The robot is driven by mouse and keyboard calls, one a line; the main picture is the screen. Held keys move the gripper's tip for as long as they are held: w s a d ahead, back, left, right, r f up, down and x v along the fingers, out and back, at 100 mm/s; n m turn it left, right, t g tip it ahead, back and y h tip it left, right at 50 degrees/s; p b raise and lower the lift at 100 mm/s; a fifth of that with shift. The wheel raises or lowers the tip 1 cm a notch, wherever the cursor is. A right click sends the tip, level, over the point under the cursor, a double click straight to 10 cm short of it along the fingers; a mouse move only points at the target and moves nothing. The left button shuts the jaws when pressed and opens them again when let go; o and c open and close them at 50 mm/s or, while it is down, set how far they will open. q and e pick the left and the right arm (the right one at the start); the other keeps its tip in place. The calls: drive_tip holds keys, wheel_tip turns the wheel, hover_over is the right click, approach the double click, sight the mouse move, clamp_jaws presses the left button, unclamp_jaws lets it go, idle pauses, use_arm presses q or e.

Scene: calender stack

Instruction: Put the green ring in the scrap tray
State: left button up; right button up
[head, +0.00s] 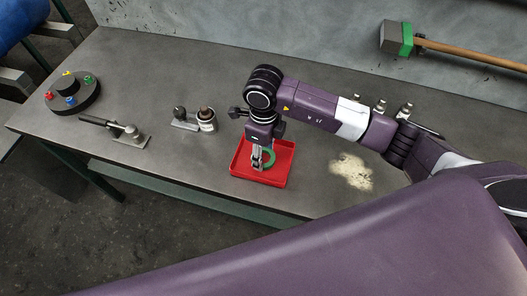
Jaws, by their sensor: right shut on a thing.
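The green ring (269,157) shows at the fingers of my right gripper (261,163). The gripper points down over the red scrap tray (286,171) and is shut on the ring. The ring is within the tray's outline as seen from above; I cannot tell whether it touches the tray floor. Part of the ring is hidden behind the fingers, and the tray's back left part is hidden by the gripper. My left gripper is not in view.
Left of the tray stand a small fixture with a cylinder (206,119), a lever clamp (130,135) and a round base with coloured knobs (73,95). A pale patch (352,171) lies to the right.

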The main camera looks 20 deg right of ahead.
drive_tip(key=shift+f, duration=0.4)
drive_tip(key=shift+f, duration=0.15)
drive_tip(key=o, duration=1.1)
drive_tip(key=shift+c, duration=0.2)
